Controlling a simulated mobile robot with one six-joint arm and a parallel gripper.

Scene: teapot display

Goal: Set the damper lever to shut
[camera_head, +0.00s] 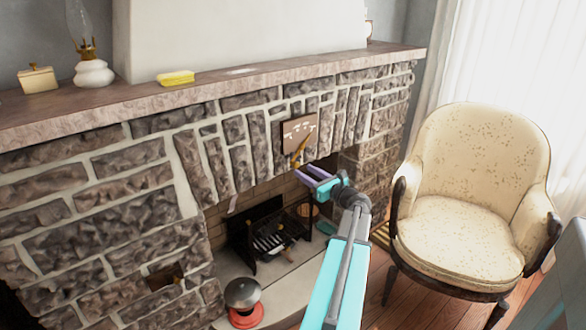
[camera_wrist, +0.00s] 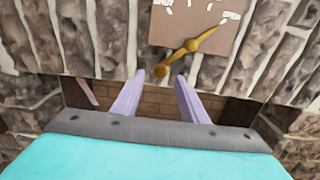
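The damper lever (camera_wrist: 188,46) is a brass-coloured arm on a brown plate (camera_wrist: 178,22) with white markings, fixed to the stone above the fireplace opening. In the wrist view it slants from upper right down to a round knob at lower left. The lever (camera_head: 299,152) and plate (camera_head: 299,132) also show in the head view; the markings are too small to read. My gripper (camera_wrist: 154,88) has its two lilac fingers apart with nothing between them. Its tips are just below the lever's knob in the wrist view. In the head view my gripper (camera_head: 312,178) is below and right of the lever.
A stone fireplace with a mantel shelf (camera_head: 220,81) fills the left. On the shelf are an oil lamp (camera_head: 93,73), a box (camera_head: 38,79) and a yellow sponge-like block (camera_head: 176,78). A black grate (camera_head: 265,240) stands in the opening. A cream armchair (camera_head: 460,220) stands right.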

